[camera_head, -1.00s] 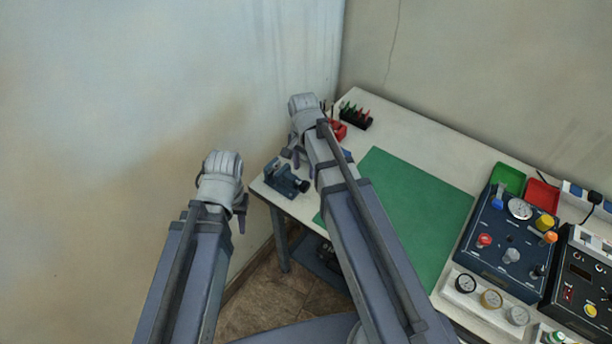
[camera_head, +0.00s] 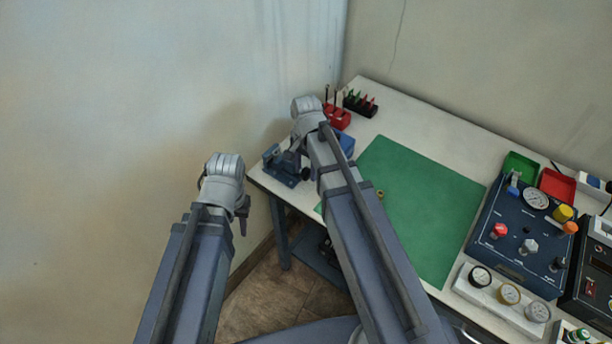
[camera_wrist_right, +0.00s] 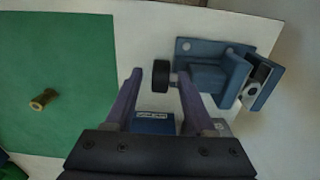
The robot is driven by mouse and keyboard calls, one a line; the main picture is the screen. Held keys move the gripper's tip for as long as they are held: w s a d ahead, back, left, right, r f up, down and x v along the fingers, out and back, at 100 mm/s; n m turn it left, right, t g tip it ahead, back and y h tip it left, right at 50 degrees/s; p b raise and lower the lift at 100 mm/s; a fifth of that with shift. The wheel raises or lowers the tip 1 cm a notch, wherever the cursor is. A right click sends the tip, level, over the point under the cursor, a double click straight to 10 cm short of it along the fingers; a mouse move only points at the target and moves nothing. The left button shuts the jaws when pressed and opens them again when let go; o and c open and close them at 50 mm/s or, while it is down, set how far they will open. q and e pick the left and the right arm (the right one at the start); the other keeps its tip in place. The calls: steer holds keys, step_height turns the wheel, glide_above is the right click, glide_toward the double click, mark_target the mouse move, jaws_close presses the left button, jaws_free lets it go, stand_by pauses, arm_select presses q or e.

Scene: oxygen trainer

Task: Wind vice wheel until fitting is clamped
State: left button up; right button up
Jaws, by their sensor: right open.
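The blue vice (camera_head: 279,172) stands at the left corner of the bench; its dark wheel (camera_head: 306,174) faces right. In the right wrist view the vice (camera_wrist_right: 212,78) lies ahead to the right, with its black wheel (camera_wrist_right: 160,76) between my fingertips. My right gripper (camera_wrist_right: 158,80) is open around the wheel in that picture; contact cannot be told. A small greyish round piece (camera_wrist_right: 252,90) shows at the vice jaws; I cannot tell if it is gripped. A brass fitting (camera_wrist_right: 42,99) lies on the green mat. My left gripper (camera_head: 243,214) hangs left of the bench, its fingers unclear.
A blue labelled box (camera_wrist_right: 154,124) is close below my right fingers. A red holder (camera_head: 337,118) and a black rack (camera_head: 361,104) stand behind. The green mat (camera_head: 435,205) is mostly clear. A gauge panel (camera_head: 515,240) stands at the right. The wall is close on the left.

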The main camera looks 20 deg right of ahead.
steer(key=shift+f, duration=0.1)
jaws_close()
stand_by(0.4)
